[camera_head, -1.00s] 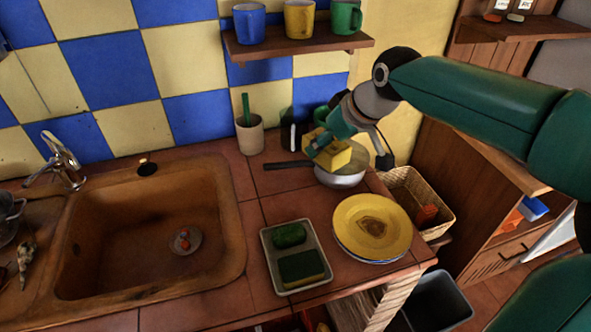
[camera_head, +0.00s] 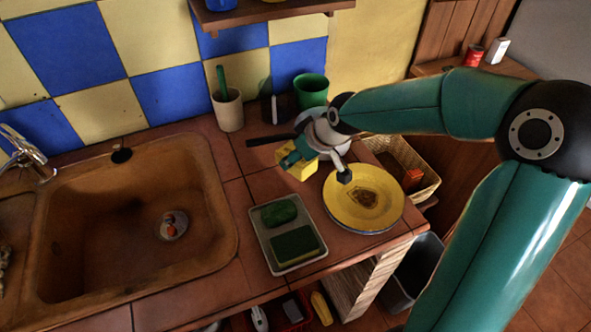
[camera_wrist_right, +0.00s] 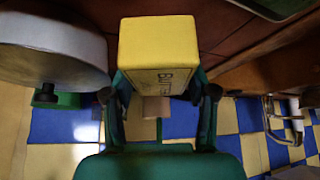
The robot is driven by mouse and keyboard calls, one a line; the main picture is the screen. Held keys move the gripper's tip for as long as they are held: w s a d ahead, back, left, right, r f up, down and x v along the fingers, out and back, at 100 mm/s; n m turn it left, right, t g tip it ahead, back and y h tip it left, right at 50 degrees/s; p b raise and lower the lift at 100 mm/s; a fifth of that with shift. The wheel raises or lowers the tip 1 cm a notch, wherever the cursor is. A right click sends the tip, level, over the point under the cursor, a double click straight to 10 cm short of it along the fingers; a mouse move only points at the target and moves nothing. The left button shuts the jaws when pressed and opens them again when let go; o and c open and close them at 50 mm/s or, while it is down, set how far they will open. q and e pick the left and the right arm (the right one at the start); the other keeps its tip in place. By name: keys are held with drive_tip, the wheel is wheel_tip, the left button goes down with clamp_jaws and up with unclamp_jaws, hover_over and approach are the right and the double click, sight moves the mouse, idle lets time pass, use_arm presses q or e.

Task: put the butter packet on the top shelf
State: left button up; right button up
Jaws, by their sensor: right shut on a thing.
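My right gripper (camera_head: 296,155) is shut on the yellow butter packet (camera_head: 299,170) and holds it over the counter, beside the saucepan (camera_head: 324,137) and behind the grey tray. In the right wrist view the packet (camera_wrist_right: 158,50) sits between the two fingers, with dark lettering on one face. The gap between packet and counter is hard to judge. A wooden wall shelf (camera_head: 285,13) shows at the top edge, with the bottoms of mugs on it. A wooden unit at the right has a shelf (camera_head: 430,68) carrying a red can and a white box. My left gripper is out of view.
A yellow plate (camera_head: 340,211) and a grey tray (camera_head: 262,236) with a green sponge lie at the counter's front. A utensil cup (camera_head: 229,112) and a green cup (camera_head: 311,90) stand near the wall. A sink (camera_head: 75,215) fills the left; a wicker basket (camera_head: 425,160) is right.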

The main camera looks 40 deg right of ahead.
sight(297, 181)
drive_tip(key=shift+f, duration=2.55)
drive_tip(key=shift+f, duration=0.1)
drive_tip(key=o, duration=1.3)
drive_tip(key=shift+o, duration=0.2)
